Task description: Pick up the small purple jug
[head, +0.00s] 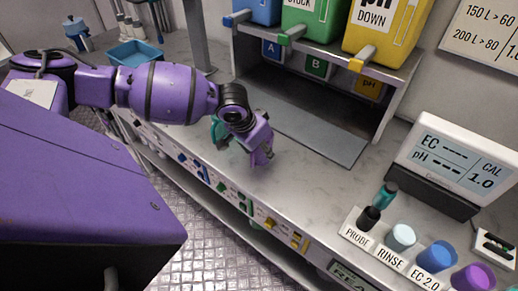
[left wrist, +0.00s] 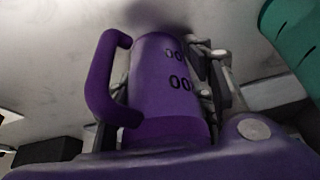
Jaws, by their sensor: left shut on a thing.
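The small purple jug (left wrist: 160,90) fills the middle of the left wrist view, with its handle on the left and dark number marks on its body. My left gripper (head: 262,153) is over the bench's front part in the head view. It is shut on the jug, with its finger linkages against the jug's right side in the left wrist view. In the head view the jug is hard to tell from the purple gripper. My right gripper is not in view.
A teal object (head: 217,129) is close beside the gripper; it also shows in the left wrist view (left wrist: 293,35). A shelf with jugs (head: 330,50) stands behind. At right are a meter (head: 458,165), a probe (head: 369,217) and cups (head: 402,237). The bench between is clear.

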